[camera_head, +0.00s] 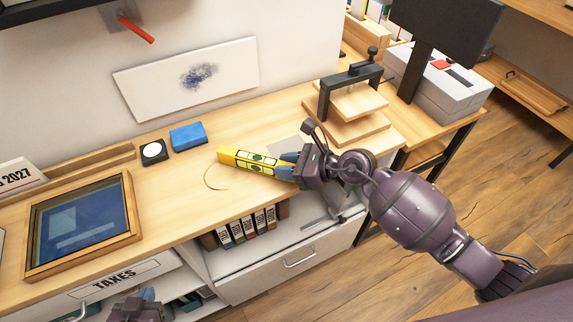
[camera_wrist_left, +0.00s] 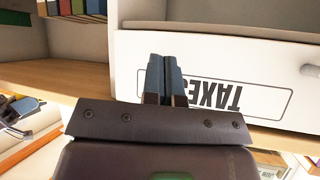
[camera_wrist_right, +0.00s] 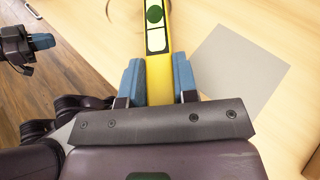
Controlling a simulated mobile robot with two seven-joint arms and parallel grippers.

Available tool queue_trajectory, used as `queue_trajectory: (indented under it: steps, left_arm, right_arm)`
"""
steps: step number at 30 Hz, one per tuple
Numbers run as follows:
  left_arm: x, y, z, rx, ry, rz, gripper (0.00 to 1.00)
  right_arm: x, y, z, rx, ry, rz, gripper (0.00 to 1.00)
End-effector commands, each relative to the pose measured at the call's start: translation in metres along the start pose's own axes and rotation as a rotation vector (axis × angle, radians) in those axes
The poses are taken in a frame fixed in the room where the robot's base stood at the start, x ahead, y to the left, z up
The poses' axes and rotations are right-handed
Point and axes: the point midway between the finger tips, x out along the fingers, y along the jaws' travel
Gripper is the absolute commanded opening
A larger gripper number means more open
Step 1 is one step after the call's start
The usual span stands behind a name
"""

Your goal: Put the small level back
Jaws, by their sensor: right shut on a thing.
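The small level is a yellow bar with green vials. It shows in the head view (camera_head: 247,160) over the middle of the desk and in the right wrist view (camera_wrist_right: 157,40). My right gripper (camera_head: 287,167) is shut on one end of it, with blue fingers on both sides. The level points left, away from the gripper. I cannot tell whether it touches the desk. My left gripper (camera_head: 146,296) is low in front of the desk. In the left wrist view its fingers (camera_wrist_left: 166,75) are together and empty, near the TAXES drawer (camera_wrist_left: 225,95).
A grey square (camera_wrist_right: 240,70) lies on the desk beside the level. A thin curved mark (camera_head: 207,180) is left of it. A blue block (camera_head: 188,136), a round black-and-white item (camera_head: 153,152) and a framed panel (camera_head: 84,222) lie further left. A wooden press (camera_head: 347,105) stands at right.

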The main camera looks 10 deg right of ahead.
Motion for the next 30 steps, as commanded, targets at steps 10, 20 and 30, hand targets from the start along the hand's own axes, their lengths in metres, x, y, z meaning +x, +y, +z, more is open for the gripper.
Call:
queue_trajectory:
  steps: [10, 20, 30]
  left_arm:
    - [0.001, 0.000, 0.001, 0.001, -0.001, 0.000, 0.00]
    - [-0.001, 0.000, 0.005, 0.000, -0.009, -0.001, 0.00]
    - [-0.003, -0.001, 0.004, 0.000, -0.008, -0.002, 0.00]
  right_arm:
    - [0.001, 0.000, -0.001, 0.000, 0.000, 0.000, 0.37]
    - [0.001, 0.000, -0.001, -0.001, -0.001, 0.000, 0.53]
    - [-0.030, 0.000, 0.001, -0.002, 0.001, -0.002, 0.53]
